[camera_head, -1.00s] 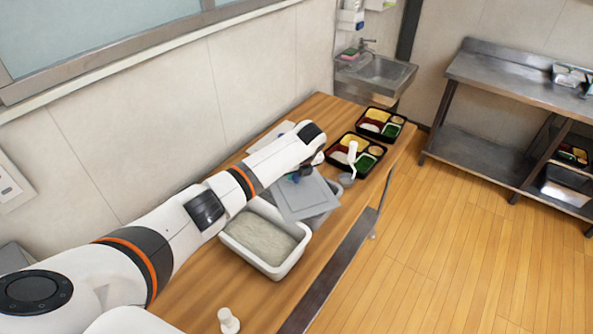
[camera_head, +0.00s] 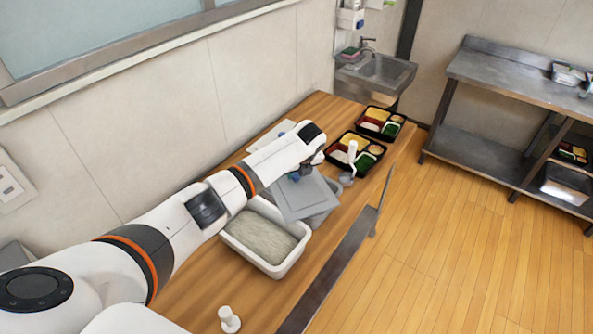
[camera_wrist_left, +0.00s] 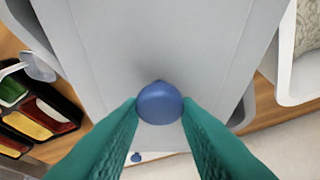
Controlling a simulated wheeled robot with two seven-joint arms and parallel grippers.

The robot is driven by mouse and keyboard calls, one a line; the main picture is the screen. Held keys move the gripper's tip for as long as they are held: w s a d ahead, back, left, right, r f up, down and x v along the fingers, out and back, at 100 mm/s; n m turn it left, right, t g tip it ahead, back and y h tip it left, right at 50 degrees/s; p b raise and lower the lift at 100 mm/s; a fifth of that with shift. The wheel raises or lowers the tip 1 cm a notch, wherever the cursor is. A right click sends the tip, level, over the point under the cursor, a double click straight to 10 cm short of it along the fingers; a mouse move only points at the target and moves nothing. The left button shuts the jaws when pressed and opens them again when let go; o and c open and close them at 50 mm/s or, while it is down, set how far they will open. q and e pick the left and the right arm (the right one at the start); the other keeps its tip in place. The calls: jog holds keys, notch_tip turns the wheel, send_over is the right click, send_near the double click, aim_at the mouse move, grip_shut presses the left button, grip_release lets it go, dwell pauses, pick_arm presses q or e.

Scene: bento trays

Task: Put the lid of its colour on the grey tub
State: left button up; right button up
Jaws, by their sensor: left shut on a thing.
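My left gripper (camera_head: 297,175) is shut on the blue knob (camera_wrist_left: 159,103) of a flat grey lid (camera_head: 305,200). The lid fills much of the left wrist view (camera_wrist_left: 110,60), with the green fingers on either side of the knob. In the head view the lid lies over the grey tub (camera_head: 325,216) and hides most of it; only part of the tub shows past the lid's lower right edge. I cannot tell whether the lid touches the rim. My right gripper is not in view.
A white tub of rice (camera_head: 285,268) stands close in front of the grey tub. Two black bento trays (camera_head: 368,171) (camera_head: 393,136) with food stand at the far right. A white-handled scoop (camera_head: 351,155) is beside the nearer tray. A pale flat sheet (camera_head: 268,138) lies behind my arm.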

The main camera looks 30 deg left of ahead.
pick_arm(q)
jog(key=o, duration=1.6)
jog(key=shift+c, duration=0.2)
jog(key=shift+r, duration=0.15)
notch_tip(320, 180, up, 5)
jog(key=p, duration=0.5)
jog(key=shift+f, duration=0.2)
jog(key=shift+r+p, duration=0.85)
jog(key=shift+r, duration=0.25)
jog(key=shift+c, duration=0.3)
